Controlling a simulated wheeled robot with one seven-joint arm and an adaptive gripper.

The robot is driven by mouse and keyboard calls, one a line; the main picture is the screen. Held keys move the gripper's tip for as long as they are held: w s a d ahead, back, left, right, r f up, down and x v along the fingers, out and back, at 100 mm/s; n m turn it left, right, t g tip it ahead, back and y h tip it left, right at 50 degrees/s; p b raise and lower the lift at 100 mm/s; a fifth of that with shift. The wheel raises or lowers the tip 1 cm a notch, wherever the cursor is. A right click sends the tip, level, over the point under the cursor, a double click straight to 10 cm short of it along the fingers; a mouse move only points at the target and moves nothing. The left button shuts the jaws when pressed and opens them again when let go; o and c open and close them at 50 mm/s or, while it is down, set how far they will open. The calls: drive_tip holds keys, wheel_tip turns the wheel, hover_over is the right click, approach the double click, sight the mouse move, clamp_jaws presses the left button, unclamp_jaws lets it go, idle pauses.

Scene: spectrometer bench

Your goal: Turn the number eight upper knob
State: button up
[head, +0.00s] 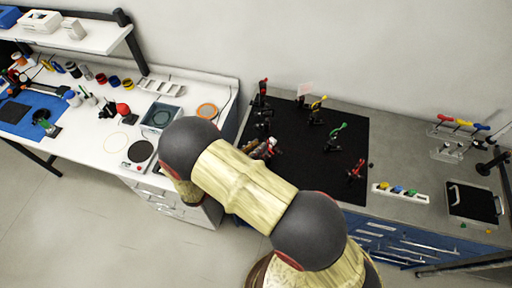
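Several small optical mounts with coloured tops stand on a black breadboard (300,180). One has a red top (263,86), one a yellow top (318,103), one a green top (337,131) and one a red top (356,169). I cannot read any number, so I cannot tell which knob is number eight. My arm crosses the middle of the head view and covers the breadboard's left front part. A small red and pale piece (264,149) shows just behind the arm; what it is cannot be told. I cannot make out my gripper.
A white bench (95,160) at left holds cups, a grey tray (161,118) and a small scale (140,153). A white strip with coloured knobs (400,192) and a black tray (472,202) lie right of the breadboard. A rack with coloured handles (460,124) stands behind.

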drive_tip(key=v, duration=1.2)
